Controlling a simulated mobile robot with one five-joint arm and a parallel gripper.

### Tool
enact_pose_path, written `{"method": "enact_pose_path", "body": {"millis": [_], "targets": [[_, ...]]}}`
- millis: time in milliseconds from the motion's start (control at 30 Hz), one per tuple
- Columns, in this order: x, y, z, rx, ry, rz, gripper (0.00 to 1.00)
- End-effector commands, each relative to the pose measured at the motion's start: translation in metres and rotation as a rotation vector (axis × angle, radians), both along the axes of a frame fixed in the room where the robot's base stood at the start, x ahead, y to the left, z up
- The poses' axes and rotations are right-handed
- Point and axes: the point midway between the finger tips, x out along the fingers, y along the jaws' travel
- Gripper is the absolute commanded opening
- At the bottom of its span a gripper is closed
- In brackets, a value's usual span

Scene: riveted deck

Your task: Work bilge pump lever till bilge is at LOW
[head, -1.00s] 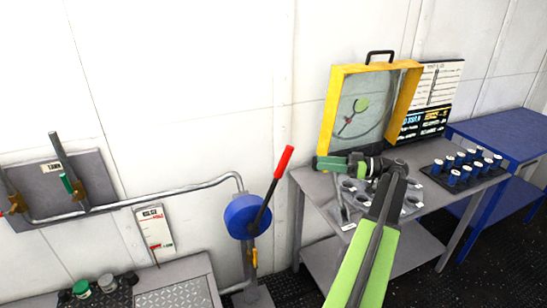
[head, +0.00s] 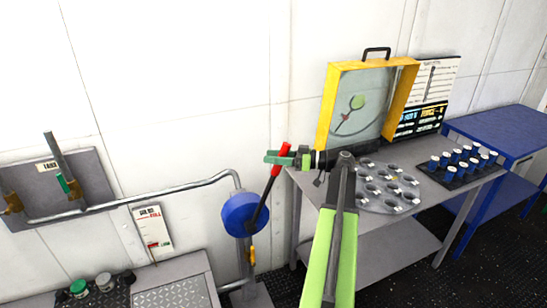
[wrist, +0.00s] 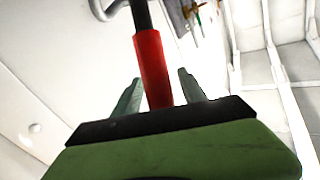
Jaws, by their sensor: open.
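The pump lever has a red grip (head: 282,157) on a dark rod and leans up to the right from the round blue pump body (head: 240,214). My gripper (head: 276,158) is at the red grip in the head view. In the wrist view the red grip (wrist: 153,68) stands between my two open fingers (wrist: 160,95), with a gap visible towards the right finger. A white gauge board (head: 152,232) with red lettering and a red mark low on it hangs left of the pump. Its level reading is too small to read.
A grey table (head: 420,200) right of the pump carries a yellow-framed case (head: 326,108), a round holed plate and a rack of blue-and-white vials (head: 463,160). A pipe (head: 150,199) runs left to a valve panel (head: 90,175). A blue table (head: 505,135) stands at the far right.

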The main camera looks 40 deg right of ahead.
Motion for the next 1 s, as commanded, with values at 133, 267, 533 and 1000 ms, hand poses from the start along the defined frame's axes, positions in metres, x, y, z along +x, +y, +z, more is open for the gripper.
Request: {"method": "enact_pose_path", "body": {"millis": [133,267,533,1000], "targets": [[-0.0001,0.0000,0.0000,0.000,0.000,0.000,0.43],[-0.0001,0.0001,0.0000,0.000,0.000,0.001,0.26],[0.0001,0.0004,0.0000,0.000,0.000,0.002,0.00],[0.0003,0.0010,-0.0001,0.000,0.000,0.003,0.00]]}}
